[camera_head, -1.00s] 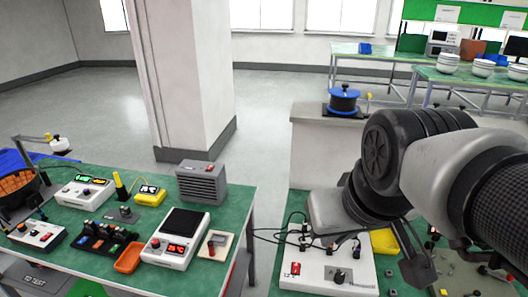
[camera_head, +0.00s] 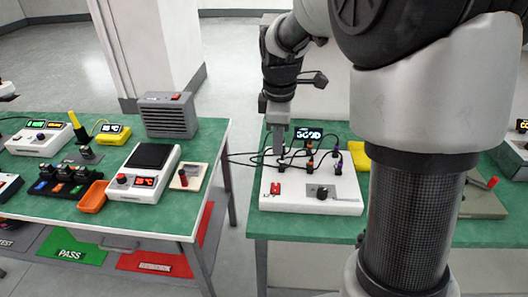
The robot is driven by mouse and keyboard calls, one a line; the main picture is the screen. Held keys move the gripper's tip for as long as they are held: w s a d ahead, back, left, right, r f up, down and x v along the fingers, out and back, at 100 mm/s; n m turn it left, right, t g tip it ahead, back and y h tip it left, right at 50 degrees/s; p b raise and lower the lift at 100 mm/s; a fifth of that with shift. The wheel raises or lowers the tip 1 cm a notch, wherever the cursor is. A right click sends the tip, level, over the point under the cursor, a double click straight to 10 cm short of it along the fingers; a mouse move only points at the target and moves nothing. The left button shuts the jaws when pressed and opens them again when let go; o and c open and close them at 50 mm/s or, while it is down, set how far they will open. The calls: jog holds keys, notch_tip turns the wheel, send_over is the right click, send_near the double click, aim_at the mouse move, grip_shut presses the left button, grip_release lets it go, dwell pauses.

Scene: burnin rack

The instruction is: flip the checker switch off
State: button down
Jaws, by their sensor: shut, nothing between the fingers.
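The white checker box (camera_head: 300,205) sits on the green bench at the centre. Its red switch (camera_head: 275,188) is on the left of the top face, and which way it is tipped is too small to tell. A black knob (camera_head: 322,192) is to its right. A small display (camera_head: 308,136) behind reads GOOD. My gripper (camera_head: 279,151) points down over the back left part of the box, behind the switch in the picture. Its fingers look closed together, with nothing held. I cannot tell whether the fingertips touch anything there.
Several dark plugs with cables (camera_head: 310,163) stand on the back of the box, close to my gripper. A yellow tray (camera_head: 359,155) is to the right. A gap separates this bench from the left bench, which carries a white device (camera_head: 145,187) and an orange tray (camera_head: 93,197).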

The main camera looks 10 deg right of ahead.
dwell(0.3)
jog(key=b, duration=0.3)
send_near(276, 185)
jog(key=f, duration=0.5)
jog(key=shift+w+d, duration=0.1)
jog(key=shift+w, duration=0.25)
jog(key=shift+w+f, duration=0.1)
jog(key=shift+f, duration=0.6)
jog(key=shift+f, duration=0.1)
